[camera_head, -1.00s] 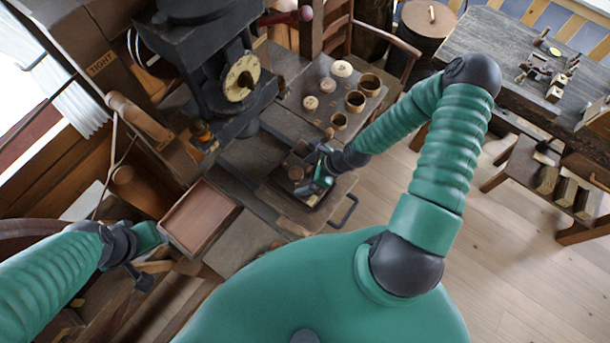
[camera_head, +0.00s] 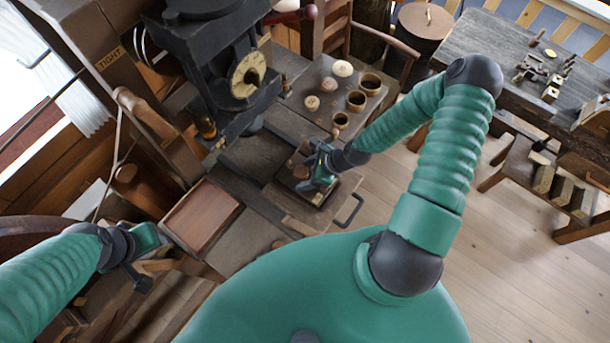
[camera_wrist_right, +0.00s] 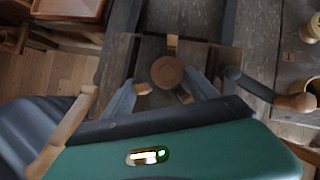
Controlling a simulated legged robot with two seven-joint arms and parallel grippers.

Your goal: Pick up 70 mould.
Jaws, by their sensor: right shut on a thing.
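A round wooden piece, which I take to be the 70 mould (camera_wrist_right: 167,73), stands between the fingers of my right gripper (camera_wrist_right: 165,92) in the right wrist view, over a dark wooden plate. No 70 marking can be read on it. In the head view my right gripper (camera_head: 310,176) is low over the same plate, shut on the piece, which is mostly hidden there. I cannot tell whether it is clear of the plate. My left gripper (camera_head: 145,262) is at the lower left, away from the mould; its jaw opening is unclear.
A black press with a pale dial (camera_head: 247,75) stands to the upper left of my right gripper. A shallow wooden tray (camera_head: 202,215) lies to the left. Several wooden cups (camera_head: 357,100) and round pieces stand on the bench behind. A black handle (camera_head: 349,212) sticks out at the plate's right.

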